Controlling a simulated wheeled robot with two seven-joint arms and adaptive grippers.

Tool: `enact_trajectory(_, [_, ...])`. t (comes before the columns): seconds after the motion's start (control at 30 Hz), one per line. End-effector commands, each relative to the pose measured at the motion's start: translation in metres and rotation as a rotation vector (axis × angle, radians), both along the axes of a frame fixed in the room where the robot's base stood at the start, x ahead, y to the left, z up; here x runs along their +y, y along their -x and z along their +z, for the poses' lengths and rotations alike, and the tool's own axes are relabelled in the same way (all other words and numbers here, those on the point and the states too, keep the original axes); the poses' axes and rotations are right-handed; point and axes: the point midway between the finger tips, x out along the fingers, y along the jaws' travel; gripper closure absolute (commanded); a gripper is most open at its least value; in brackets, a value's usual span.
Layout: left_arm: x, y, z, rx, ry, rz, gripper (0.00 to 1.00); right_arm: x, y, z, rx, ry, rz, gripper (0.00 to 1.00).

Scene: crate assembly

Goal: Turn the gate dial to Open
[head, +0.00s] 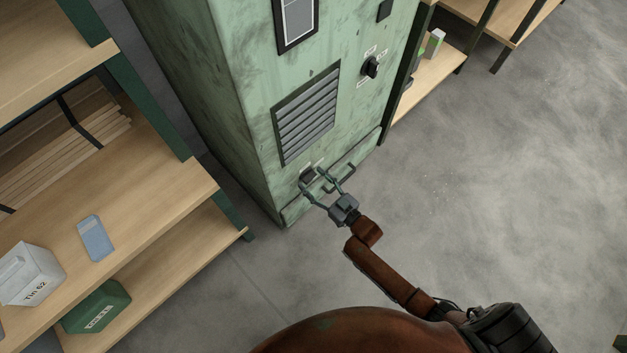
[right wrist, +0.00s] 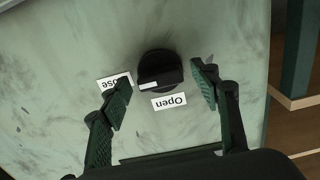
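The gate dial is a round black knob with a raised bar and a white mark at one end, on the green cabinet front. My right gripper (head: 322,180) is open at the cabinet's lower front. In the right wrist view its fingers (right wrist: 162,84) stand on either side of the dial, with gaps on both sides. My left gripper is not in view.
The green cabinet (head: 235,90) has a louvred vent (head: 307,112) above the dial. A second black dial (head: 371,67) sits higher at the right, and a bar handle runs low on the front. Wooden shelves (head: 170,215) with tins stand left. Open floor (head: 500,180) lies right.

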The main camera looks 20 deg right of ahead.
Motion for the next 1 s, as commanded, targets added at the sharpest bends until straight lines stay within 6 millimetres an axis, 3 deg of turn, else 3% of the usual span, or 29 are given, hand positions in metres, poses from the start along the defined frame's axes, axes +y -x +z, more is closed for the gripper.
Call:
enact_trajectory(0.6, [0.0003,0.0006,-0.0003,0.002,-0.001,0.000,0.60,-0.0004,0.0005,-0.0007,0.001,0.000,0.000,0.85])
enact_trajectory(1.0, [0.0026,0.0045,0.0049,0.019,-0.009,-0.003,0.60,-0.0007,0.0003,0.0002,-0.027,0.080,-0.001,0.85])
